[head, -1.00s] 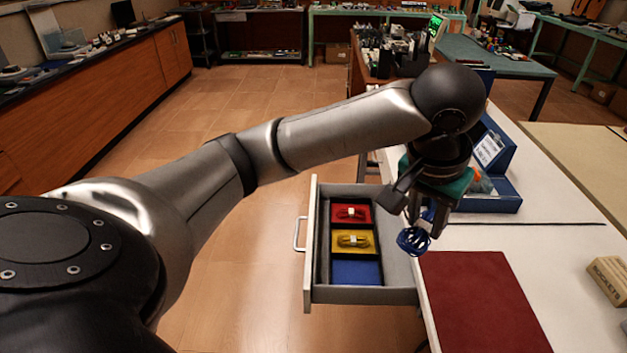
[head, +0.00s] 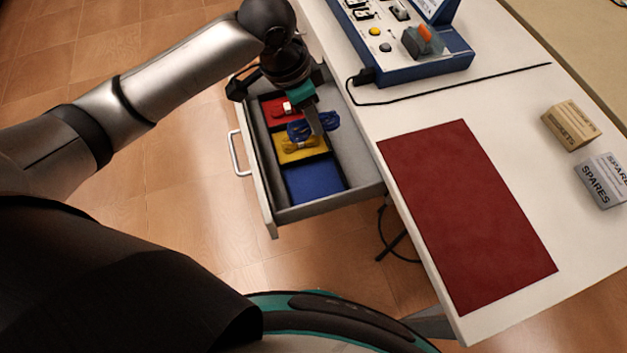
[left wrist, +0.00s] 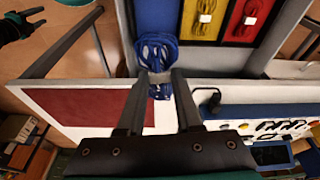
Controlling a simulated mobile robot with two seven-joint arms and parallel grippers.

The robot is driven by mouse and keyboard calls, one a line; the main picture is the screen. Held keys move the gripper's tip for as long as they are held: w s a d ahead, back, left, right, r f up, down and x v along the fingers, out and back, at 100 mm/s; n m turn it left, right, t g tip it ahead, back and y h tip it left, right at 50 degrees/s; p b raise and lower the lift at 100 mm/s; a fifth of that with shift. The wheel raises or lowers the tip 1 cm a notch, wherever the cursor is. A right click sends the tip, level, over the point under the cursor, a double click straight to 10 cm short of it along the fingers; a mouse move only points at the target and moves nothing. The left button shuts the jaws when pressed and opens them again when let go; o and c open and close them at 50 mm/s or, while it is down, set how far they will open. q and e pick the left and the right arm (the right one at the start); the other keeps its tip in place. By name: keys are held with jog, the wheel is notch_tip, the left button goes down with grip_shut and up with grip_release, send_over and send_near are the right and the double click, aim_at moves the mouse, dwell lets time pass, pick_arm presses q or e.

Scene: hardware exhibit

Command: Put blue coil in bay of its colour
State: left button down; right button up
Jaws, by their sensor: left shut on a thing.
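My left gripper (head: 314,122) is shut on the blue coil (head: 301,132) and holds it above the open drawer (head: 264,184), over the yellow bay (head: 312,152) in the head view. The coil also shows between the fingertips in the left wrist view (left wrist: 156,50). The blue bay (head: 315,182) is empty, at the near end of the drawer. The yellow bay holds a yellow coil (head: 291,145), and the red bay (head: 271,107) holds a red coil (head: 284,110). The gripper partly hides the red and yellow bays.
The white table (head: 405,116) stands right of the drawer. On it lie a dark red mat (head: 468,215), a blue device (head: 440,68) with a black cable, and two blocks, one tan (head: 571,125) and one grey marked SPARES (head: 603,180).

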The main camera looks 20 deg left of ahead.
pick_arm(q)
jog(key=shift+s+d+f+m, duration=0.15)
jog(key=shift+f+m, duration=0.1)
jog(key=shift+f, duration=0.25)
jog(key=shift+s+f+m, duration=0.1)
jog(key=shift+f+m, duration=0.15)
jog(key=shift+f, duration=0.2)
jog(key=b, duration=0.5)
send_over(316, 182)
jog(key=f, duration=1)
jog(key=a+f, duration=0.1)
jog(key=f, duration=0.4)
jog(key=shift+s, duration=0.3)
jog(key=shift+f+b, duration=0.3)
jog(key=shift+f, duration=0.55)
notch_tip(316, 182, down, 3)
jog(key=shift+r+b, duration=0.15)
jog(key=shift+b, duration=0.4)
jog(key=shift+f, duration=0.35)
pick_arm(e)
jog(key=w+d+f, duration=0.2)
jog(key=w+f, duration=0.2)
jog(key=f, duration=0.2)
jog(key=shift+f+t, duration=0.3)
jog(key=shift+f, duration=0.05)
